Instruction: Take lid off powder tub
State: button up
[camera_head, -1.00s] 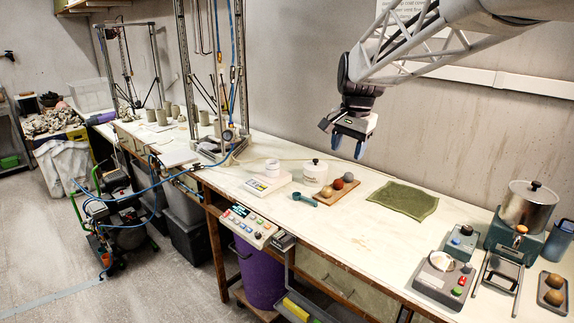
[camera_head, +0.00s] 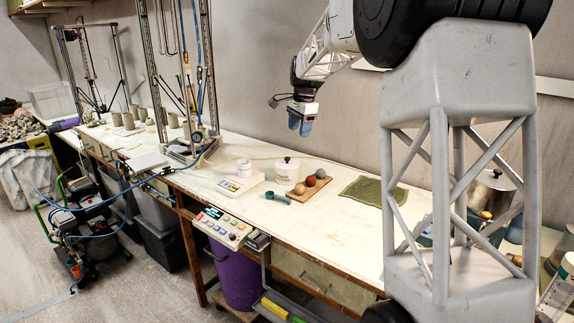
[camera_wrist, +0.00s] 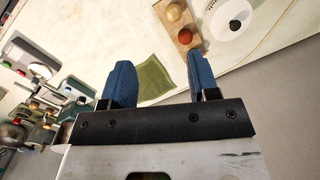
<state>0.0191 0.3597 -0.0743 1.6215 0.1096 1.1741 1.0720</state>
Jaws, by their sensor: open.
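The powder tub (camera_head: 287,171) is a short white tub on the bench, left of the wooden board with balls. Its white lid (camera_head: 287,162) with a dark knob sits on top. In the wrist view the lid (camera_wrist: 229,20) shows from above at the upper right, its black knob near the middle. My gripper (camera_head: 300,126) hangs in the air above the bench, to the upper right of the tub and apart from it. Its two blue fingers (camera_wrist: 158,75) are spread and empty, with the bench below them.
A wooden board (camera_head: 299,191) with several balls lies right of the tub. A white scale (camera_head: 240,184) stands to its left and a teal scoop (camera_head: 277,199) lies in front. A green cloth (camera_head: 372,190) lies further right. My arm hides the bench's right end.

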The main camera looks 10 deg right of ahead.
jog(key=w+f+m, duration=0.2)
jog(key=w+f, duration=0.4)
jog(key=w, duration=0.5)
jog(key=m, duration=0.3)
send_over(287, 158)
jog(key=d, duration=0.1)
jog(key=shift+g+y, duration=0.3)
jog(key=shift+g, duration=0.1)
notch_tip(287, 158, down, 6)
jog(key=shift+w+d+f, duration=0.1)
jog(key=shift+w, duration=0.05)
jog(key=shift+a+f, duration=0.2)
jog(key=shift+f, duration=1.05)
jog(key=shift+w+a+f, duration=0.1)
jog(key=shift+a+f, duration=0.05)
jog(key=shift+f, duration=1.15)
jog(key=shift+a+f, duration=0.1)
jog(key=shift+f, duration=1.2)
jog(key=c, duration=1)
